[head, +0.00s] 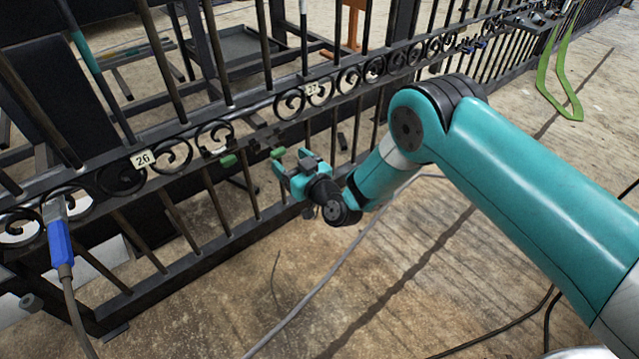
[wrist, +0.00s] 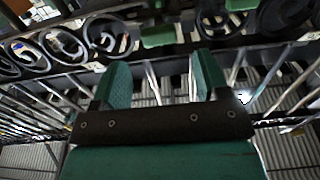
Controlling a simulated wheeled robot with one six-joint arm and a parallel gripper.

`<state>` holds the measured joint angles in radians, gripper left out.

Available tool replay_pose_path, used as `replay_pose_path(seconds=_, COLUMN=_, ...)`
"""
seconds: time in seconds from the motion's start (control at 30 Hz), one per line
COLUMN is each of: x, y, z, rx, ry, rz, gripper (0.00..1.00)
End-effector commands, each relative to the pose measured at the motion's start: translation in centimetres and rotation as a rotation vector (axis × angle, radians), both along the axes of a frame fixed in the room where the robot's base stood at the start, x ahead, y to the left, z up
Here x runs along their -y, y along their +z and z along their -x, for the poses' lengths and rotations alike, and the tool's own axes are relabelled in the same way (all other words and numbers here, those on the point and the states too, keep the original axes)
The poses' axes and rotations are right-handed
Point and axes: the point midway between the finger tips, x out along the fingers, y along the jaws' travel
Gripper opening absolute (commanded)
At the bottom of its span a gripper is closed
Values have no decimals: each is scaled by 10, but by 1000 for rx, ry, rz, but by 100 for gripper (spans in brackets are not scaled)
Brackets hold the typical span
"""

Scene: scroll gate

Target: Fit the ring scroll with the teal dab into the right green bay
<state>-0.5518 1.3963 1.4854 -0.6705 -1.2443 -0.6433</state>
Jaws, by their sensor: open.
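A black iron gate carries a band of scrolls. Two small green pieces, the left (head: 228,160) and the right (head: 277,152), sit at a dark gap in this band between tags 26 and 27. My gripper (head: 289,161) is just in front of the right piece, its teal fingers apart. In the wrist view the fingers (wrist: 161,82) are open with no scroll between them, and a green piece (wrist: 158,36) shows beyond them. I cannot make out a ring scroll with a teal dab. My gripper hides part of the gate by the right bay.
A blue clamp (head: 59,241) with a grey cable grips the gate at the left. Tags 26 (head: 143,159) and 27 (head: 312,89) mark the band. Cables cross the floor (head: 300,290), which is otherwise mostly open.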

Motion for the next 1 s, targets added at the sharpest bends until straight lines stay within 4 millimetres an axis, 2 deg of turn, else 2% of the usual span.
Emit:
replay_pose_path(seconds=0.53, x=38, y=-3, z=40, rx=-6, ry=0, rz=1, gripper=68)
replay_pose_path(seconds=0.63, x=40, y=7, z=42, rx=-2, ry=0, rz=3, gripper=68)
replay_pose_path(seconds=1.0, x=49, y=7, z=50, rx=-2, ry=0, rz=3, gripper=68)
